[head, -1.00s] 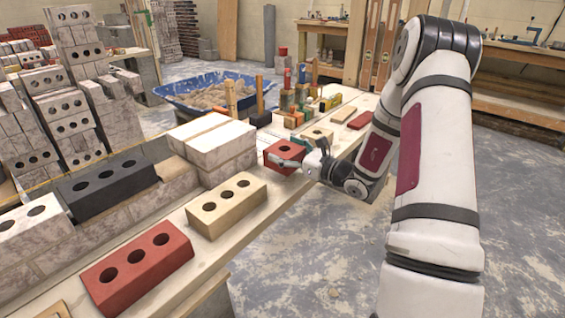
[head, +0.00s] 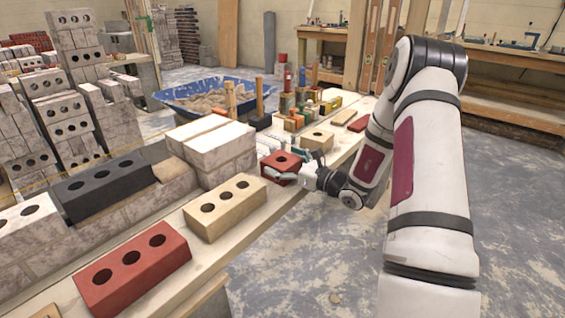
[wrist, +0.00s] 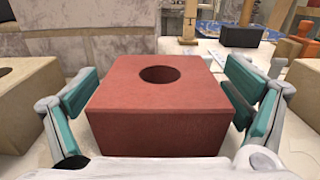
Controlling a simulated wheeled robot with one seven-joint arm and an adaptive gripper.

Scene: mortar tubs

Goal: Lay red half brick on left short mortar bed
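The red half brick (head: 281,162) has one hole in its top. It is over the plank, right of the pale brick stack. It fills the middle of the wrist view (wrist: 160,125). I cannot tell whether the brick's underside touches the plank. A short tan patch (head: 173,170) on the low wall, between the dark brick and the pale stack, looks like a mortar bed. I cannot tell if it is the left one.
A cream three-hole brick (head: 224,208) and a red three-hole brick (head: 132,269) lie on the plank (head: 262,217) nearer me. A dark brick (head: 105,187) lies on the wall. A cream half brick (head: 317,140) and tools stand beyond my gripper. A blue tub (head: 240,83) stands behind.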

